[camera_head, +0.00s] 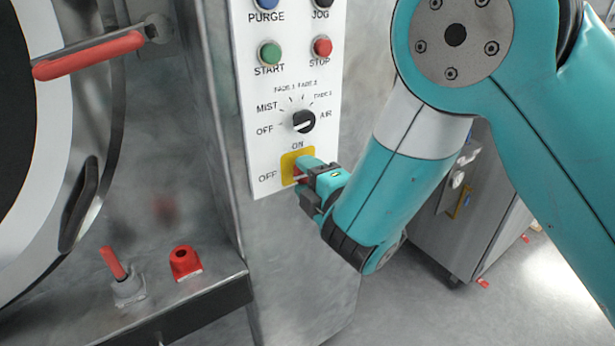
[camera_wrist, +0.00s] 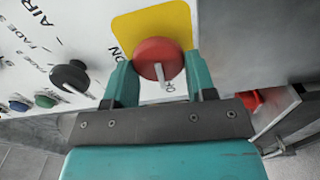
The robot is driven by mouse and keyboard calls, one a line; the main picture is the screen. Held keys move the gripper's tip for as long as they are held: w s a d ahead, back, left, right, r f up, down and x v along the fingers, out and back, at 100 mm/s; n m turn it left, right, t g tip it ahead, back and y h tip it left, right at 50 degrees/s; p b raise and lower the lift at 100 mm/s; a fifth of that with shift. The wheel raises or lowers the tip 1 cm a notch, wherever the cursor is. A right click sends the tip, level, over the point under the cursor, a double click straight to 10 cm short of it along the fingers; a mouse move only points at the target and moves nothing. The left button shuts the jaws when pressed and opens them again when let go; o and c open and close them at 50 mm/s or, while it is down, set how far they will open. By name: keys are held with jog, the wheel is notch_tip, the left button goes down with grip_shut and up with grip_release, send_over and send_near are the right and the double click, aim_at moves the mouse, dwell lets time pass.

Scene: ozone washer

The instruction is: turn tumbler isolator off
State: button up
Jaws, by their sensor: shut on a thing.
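The tumbler isolator is a round red knob on a yellow plate (camera_head: 288,161) low on the white control panel, with ON printed above and OFF to its left. In the wrist view the red knob (camera_wrist: 158,58) sits between the two teal fingers of my gripper (camera_wrist: 157,78), one on each side, closed on it. The yellow plate (camera_wrist: 150,22) shows behind it. A pale pointer on the knob points down toward the gripper body there, which matches the OFF side in the head view. My gripper (camera_head: 308,176) hides most of the knob in the head view.
Above sit the black selector dial (camera_head: 304,121), the green START button (camera_head: 270,53) and the red STOP button (camera_head: 322,46). At left are the washer door handle (camera_head: 88,55) and a ledge with a red-handled valve (camera_head: 121,280) and a red fitting (camera_head: 184,262). A grey cabinet (camera_head: 470,215) stands right.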

jog(key=shift+n, duration=0.5)
jog(key=o, duration=0.9)
jog(key=shift+c, duration=0.2)
